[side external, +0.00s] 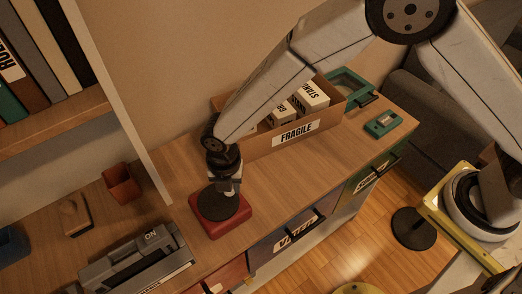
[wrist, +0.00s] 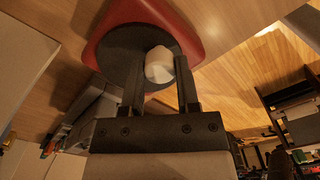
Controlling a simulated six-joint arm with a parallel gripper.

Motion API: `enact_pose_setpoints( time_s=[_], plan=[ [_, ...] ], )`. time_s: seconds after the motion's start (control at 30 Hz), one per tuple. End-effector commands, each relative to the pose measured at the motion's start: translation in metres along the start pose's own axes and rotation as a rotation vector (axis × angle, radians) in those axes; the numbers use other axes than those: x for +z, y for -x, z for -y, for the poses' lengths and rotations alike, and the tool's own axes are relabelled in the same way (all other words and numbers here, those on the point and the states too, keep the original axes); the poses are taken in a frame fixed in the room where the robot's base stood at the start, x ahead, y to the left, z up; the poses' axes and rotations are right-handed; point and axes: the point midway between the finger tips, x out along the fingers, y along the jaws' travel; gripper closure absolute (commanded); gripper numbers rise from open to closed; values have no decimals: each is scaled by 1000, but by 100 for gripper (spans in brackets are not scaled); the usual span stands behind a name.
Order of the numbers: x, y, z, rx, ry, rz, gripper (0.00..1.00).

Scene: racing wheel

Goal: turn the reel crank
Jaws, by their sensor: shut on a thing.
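A reel with a red base (side external: 229,228) and a dark round disc (side external: 208,208) sits on the wooden worktop. In the wrist view the red base (wrist: 186,16) and the dark disc (wrist: 122,42) lie right in front of my fingers. A pale crank knob (wrist: 158,62) stands off the disc's face, away from its centre. My gripper (wrist: 163,78) is shut on the knob, one finger on each side. In the side view my gripper (side external: 225,183) points down over the disc and hides most of the knob.
A cardboard box (side external: 258,144) marked FRAGILE stands behind the reel. A grey device (side external: 140,262) lies at front left, with a red cup (side external: 122,184) behind it. A green cassette (side external: 383,123) lies at the right. The worktop right of the reel is clear.

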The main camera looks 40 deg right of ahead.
Motion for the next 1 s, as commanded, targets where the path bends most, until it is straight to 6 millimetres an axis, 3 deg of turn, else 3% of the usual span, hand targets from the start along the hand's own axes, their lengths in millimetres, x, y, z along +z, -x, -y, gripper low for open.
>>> enact_pose_setpoints(
  time_s=[0.23, 0.27, 0.37, 0.77, 1.0],
  plan=[
    [0, 0, 0, 0, -1, 0, 100],
    [0, 0, 0, 0, -1, 0, 57],
    [0, 0, 0, 0, -1, 0, 25],
    [0, 2, 0, 1, -2, 0, 25],
    [0, 18, -1, 2, -2, 1, 25]
  ],
)
